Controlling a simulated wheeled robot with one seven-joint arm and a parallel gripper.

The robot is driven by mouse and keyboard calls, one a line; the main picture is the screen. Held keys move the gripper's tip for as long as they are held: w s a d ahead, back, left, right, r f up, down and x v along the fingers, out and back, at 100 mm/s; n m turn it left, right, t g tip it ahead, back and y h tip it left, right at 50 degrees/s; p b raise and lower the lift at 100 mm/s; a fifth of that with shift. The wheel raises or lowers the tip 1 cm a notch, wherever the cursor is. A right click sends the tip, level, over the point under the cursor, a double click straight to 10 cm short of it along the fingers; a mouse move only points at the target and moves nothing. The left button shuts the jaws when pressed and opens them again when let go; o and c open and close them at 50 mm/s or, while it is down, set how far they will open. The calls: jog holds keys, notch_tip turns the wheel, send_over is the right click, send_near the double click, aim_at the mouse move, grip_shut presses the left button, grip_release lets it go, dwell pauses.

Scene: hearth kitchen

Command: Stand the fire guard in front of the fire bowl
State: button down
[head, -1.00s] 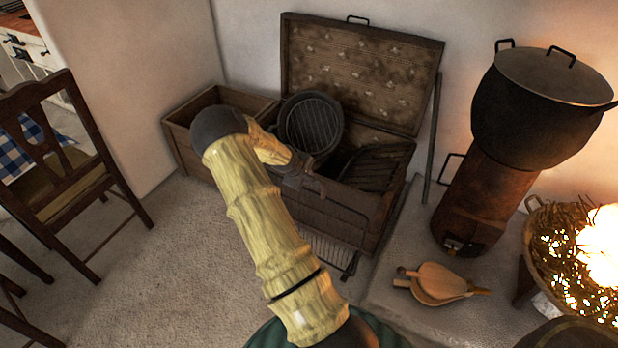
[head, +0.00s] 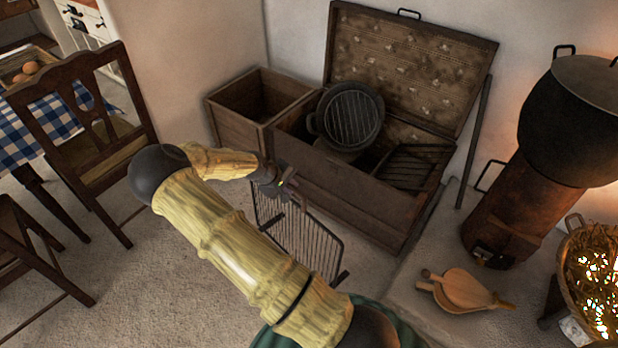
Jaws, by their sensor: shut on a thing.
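The fire guard (head: 313,247) is a dark wire grid in a frame with small feet. It hangs from my gripper (head: 291,192) in front of the open wooden chest, tilted in the picture. My gripper is shut on its upper edge, and my arm hides part of its lower left. I cannot tell whether its feet touch the floor. The fire bowl (head: 567,272), a round basket-like bowl with glowing kindling, is at the right edge, partly cut off. The guard is well to the left of it.
The chest (head: 352,197) holds a round grill pan (head: 352,116) and a dark rack (head: 410,167). Bellows (head: 462,290) lie on the raised hearth before a stove with a black pot (head: 570,125). Chairs (head: 85,130) stand left. Floor between chairs and chest is clear.

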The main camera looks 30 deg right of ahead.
jog(key=s+a+r+m, duration=0.1)
jog(key=s+a, duration=0.1)
jog(key=a, duration=0.5)
jog(key=s+a+r+m+g, duration=0.1)
jog(key=s+a+r, duration=0.1)
jog(key=a, duration=0.6)
jog(key=shift+s+r, duration=0.3)
jog(key=shift+s, duration=0.3)
jog(key=shift+w, duration=0.1)
